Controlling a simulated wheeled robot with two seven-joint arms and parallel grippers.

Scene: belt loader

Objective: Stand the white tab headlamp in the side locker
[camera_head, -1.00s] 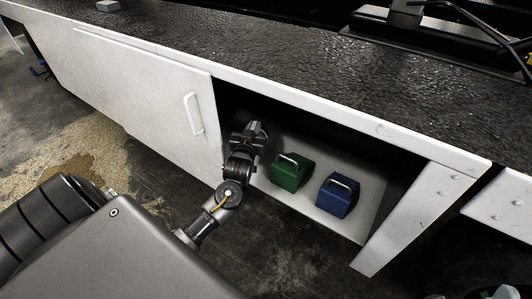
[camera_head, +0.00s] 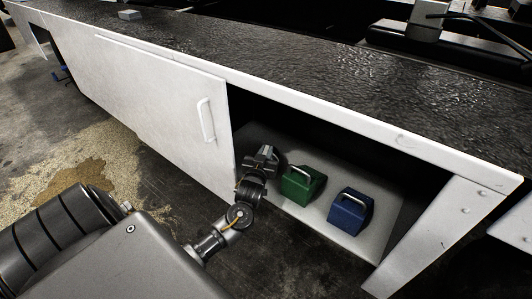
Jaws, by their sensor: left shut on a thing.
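The side locker is the open white-fronted bay under the dark counter; its pale floor (camera_head: 382,212) shows inside. My left gripper (camera_head: 262,156) is at the locker's left side, near the edge of the white door panel. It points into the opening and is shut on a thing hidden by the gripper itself. I cannot make out a white tab headlamp. A green box with a pale handle (camera_head: 300,187) stands on the locker floor just right of the gripper, apart from it. A blue box with a pale handle (camera_head: 349,212) stands further right. My right gripper is not in view.
The white door panel (camera_head: 160,110) with its handle (camera_head: 206,120) covers the left part of the front. A white slanted support (camera_head: 445,225) bounds the opening at right. The dark counter top (camera_head: 300,75) overhangs the locker. Spilled grain (camera_head: 95,165) lies on the floor at left.

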